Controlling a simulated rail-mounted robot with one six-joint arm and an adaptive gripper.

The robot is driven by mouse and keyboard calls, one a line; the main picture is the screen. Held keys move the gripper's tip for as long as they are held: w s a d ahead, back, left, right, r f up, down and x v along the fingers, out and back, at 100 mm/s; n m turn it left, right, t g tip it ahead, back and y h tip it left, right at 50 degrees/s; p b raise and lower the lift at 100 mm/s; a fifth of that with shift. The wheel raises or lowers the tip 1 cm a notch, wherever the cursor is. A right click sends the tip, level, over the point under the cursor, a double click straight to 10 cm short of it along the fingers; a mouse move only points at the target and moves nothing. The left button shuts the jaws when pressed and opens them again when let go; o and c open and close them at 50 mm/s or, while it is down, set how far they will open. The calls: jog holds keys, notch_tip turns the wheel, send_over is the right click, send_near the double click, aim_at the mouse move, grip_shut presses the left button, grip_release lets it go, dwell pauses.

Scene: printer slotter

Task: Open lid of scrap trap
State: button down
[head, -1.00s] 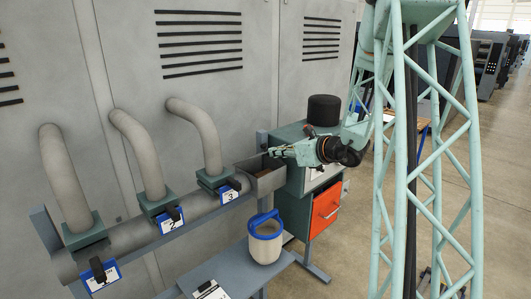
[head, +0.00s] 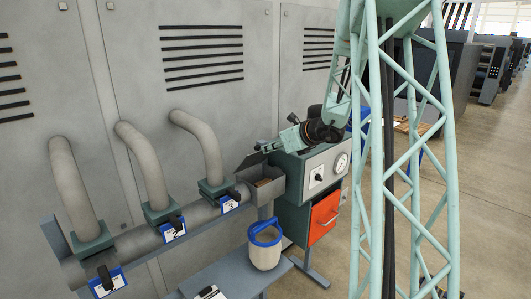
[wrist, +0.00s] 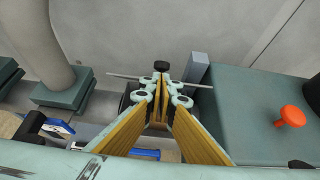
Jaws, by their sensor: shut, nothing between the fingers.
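The scrap trap is a grey metal box (head: 266,194) at the right end of the large horizontal pipe. Its top is open in the head view, and brown scrap shows inside. Its dark lid (head: 249,161) stands tilted up at the back left of the box. My gripper (head: 262,147) is at the lid's upper edge, fingers shut with nothing between them. In the wrist view my gripper's fingers (wrist: 160,105) meet just in front of a thin grey edge, probably the lid, with a black knob (wrist: 161,66) beyond. Whether they touch the lid is unclear.
Three grey pipes with numbered tags are to the left.

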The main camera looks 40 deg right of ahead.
jog(key=w+r, duration=0.1)
jog(key=w, duration=0.1)
jog(key=w+r, duration=0.1)
jog(key=w, duration=0.1)
jog(key=w+r, duration=0.1)
jog(key=w, duration=0.1)
jog(key=shift+w+a+r, duration=0.1)
jog(key=shift+a+r, duration=0.2)
jog(key=shift+r, duration=0.05)
jog(key=w+r+b, duration=0.1)
jog(key=w, duration=0.7)
jog(key=s+r, duration=0.3)
jog(key=r, duration=0.8)
jog(key=shift+a+r, duration=0.2)
jog(key=shift+r, duration=0.1)
dwell(0.4)
